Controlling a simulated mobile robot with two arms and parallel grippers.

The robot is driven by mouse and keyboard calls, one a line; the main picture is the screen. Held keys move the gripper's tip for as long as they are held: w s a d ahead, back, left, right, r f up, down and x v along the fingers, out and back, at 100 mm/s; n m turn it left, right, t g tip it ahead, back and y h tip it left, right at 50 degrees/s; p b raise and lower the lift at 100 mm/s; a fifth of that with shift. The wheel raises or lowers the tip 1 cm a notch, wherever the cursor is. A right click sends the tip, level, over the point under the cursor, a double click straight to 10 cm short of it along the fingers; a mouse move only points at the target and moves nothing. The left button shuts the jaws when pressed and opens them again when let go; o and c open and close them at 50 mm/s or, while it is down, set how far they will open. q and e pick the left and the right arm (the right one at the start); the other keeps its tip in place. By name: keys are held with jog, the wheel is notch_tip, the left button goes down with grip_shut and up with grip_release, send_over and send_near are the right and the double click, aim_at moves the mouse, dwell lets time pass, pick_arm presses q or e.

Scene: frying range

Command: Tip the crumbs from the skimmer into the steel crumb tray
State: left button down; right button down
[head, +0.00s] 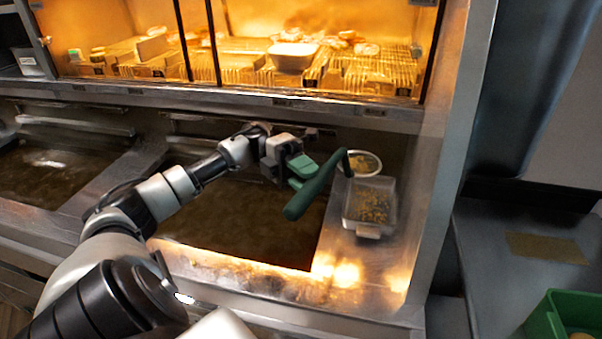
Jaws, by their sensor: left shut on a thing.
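My left gripper (301,176) reaches in from the left over the fryer and is shut on the green handle of the skimmer (318,189). The handle slants from lower left to upper right, and its far end bends down. A round, pale-rimmed metal piece (364,162) with yellowish contents shows just beyond that end. I cannot tell for certain whether it is joined to the handle. The steel crumb tray (391,207) sits on the metal ledge right of the fryer, just in front of the round piece. Brown-yellow crumbs (369,206) lie in the tray. My right gripper is not in view.
The dark oil vat (245,225) lies under my left arm, with another vat (50,170) at left. A lit warming cabinet with food and a white tub (292,57) stands behind. A steel post (450,150) bounds the right side. A green bin (560,315) is at lower right.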

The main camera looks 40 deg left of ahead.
aim_at(326, 187)
pick_arm(q)
jog(key=d+y+p, duration=0.1)
jog(key=p, duration=0.1)
jog(key=w+d+f+y+p, duration=0.1)
jog(key=d, duration=0.1)
jog(key=d+n+y+p, duration=0.1)
jog(key=y+p, duration=0.1)
jog(key=shift+w+d+f+p, duration=0.15)
jog(key=shift+w+f+p, duration=0.1)
jog(key=shift+p, duration=0.1)
jog(key=w+d+f+n+g+y+p, duration=0.1)
jog(key=w+d+f+n+y+p, duration=0.1)
jog(key=d+f+y+p, duration=0.3)
jog(key=shift+w+d+n+g+y+p, duration=0.55)
jog(key=shift+d+y+p, duration=1.15)
jog(key=shift+d+y, duration=1.3)
jog(key=shift+w+d+h, duration=0.15)
jog(key=shift+d+h, duration=0.2)
jog(key=shift+h, duration=0.05)
jog(key=shift+d, duration=0.1)
